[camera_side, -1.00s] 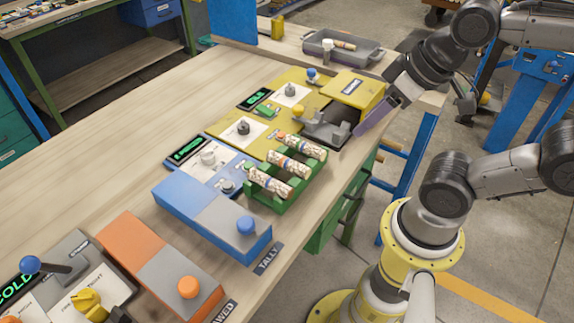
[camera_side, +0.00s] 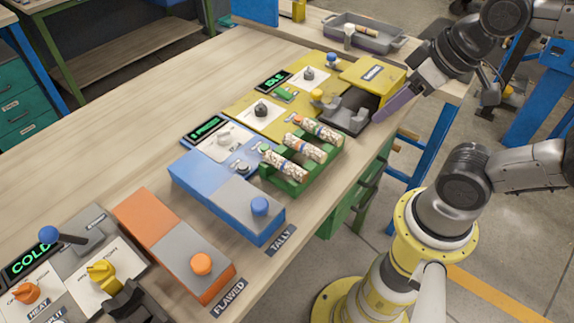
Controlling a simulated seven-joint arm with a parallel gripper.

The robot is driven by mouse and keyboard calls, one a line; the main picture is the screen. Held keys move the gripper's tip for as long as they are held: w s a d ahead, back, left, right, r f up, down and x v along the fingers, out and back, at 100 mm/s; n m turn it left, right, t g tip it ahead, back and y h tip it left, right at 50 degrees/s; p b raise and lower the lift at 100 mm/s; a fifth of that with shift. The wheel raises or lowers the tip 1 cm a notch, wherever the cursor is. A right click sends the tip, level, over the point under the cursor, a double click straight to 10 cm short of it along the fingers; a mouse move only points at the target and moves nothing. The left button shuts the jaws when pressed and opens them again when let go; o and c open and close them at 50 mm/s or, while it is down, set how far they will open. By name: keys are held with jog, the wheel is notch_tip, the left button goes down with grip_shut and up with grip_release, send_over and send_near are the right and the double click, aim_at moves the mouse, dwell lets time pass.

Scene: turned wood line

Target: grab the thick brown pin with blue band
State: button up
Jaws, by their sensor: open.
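Three pale, brown-speckled pins (camera_side: 285,165) lie side by side in a green rack (camera_side: 291,187) near the bench's front edge. The middle pin (camera_side: 303,147) and the far pin (camera_side: 321,131) show small coloured bands. Another brownish pin (camera_side: 361,31) lies in the grey tray at the back. The view is too small to tell which pin is thick with a blue band. My gripper (camera_side: 397,103) is open, beside the yellow machine's dark cradle, right of and beyond the rack. A purple finger shows; the other is not clear. I see no pin in it.
The yellow machine with a hood (camera_side: 372,74) and dark cradle (camera_side: 346,112) stands beyond the rack. A blue box (camera_side: 226,200) marked TALLY and an orange box (camera_side: 172,243) marked FLAWED stand nearer. The grey tray (camera_side: 340,37) is at the back. The bench's left side is clear.

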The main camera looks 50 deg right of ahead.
jog(key=shift+o, duration=0.2)
jog(key=shift+o, duration=1.4)
